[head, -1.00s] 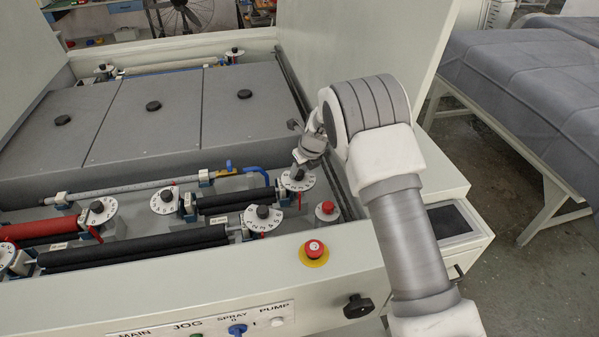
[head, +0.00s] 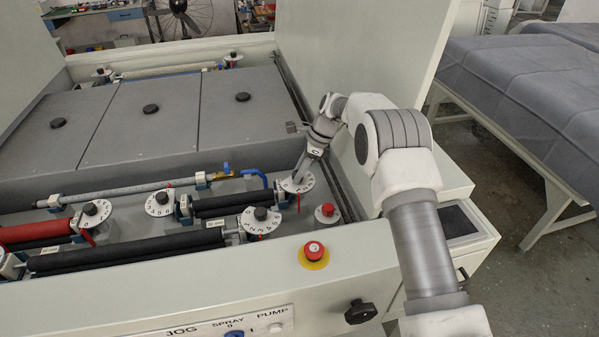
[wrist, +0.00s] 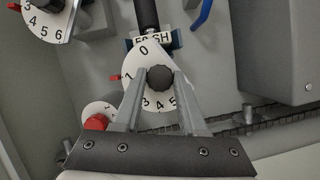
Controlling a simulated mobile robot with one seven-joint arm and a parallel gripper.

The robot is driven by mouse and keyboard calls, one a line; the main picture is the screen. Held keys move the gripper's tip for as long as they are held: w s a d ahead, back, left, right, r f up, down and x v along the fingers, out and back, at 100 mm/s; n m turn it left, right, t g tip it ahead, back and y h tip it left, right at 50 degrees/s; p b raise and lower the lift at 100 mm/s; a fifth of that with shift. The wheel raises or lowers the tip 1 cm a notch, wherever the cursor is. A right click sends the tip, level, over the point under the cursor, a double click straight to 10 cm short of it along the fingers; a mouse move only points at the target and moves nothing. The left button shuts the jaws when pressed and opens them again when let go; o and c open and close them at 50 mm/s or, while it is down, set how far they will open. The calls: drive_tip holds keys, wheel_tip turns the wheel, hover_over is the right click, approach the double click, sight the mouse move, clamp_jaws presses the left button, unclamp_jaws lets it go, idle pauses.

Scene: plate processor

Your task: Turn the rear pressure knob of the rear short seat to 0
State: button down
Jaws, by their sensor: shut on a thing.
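The pressure knob is a black ribbed knob (wrist: 159,79) in the middle of a white numbered dial (wrist: 138,92). The dial also shows in the head view (head: 306,186), at the right end of the short black roller (head: 222,204). My gripper (wrist: 160,82) is shut on the knob, one finger on each side. A small red pointer (wrist: 126,77) stands at the dial's left edge in the wrist view, near the 1. The 0 is visible above it, and 3, 4 and 5 below the knob. The fingers hide part of the dial.
Other dials stand close by, at the short roller's left end (head: 159,204) and in front (head: 260,221). A red button (head: 326,213) sits right of the front dial. A red emergency stop (head: 313,252) is on the front panel. A tall machine wall stands behind my arm.

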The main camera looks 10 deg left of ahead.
drive_tip(key=n, duration=0.2)
drive_tip(key=n+g, duration=0.1)
drive_tip(key=n, duration=0.1)
drive_tip(key=shift+w+n+g+h, duration=0.15)
drive_tip(key=shift+n+g+h, duration=0.15)
drive_tip(key=shift+n+h, duration=0.1)
drive_tip(key=shift+n, duration=0.7)
idle(0.3)
drive_tip(key=shift+c, duration=2.3)
unclamp_jaws()
drive_tip(key=shift+m, duration=0.3)
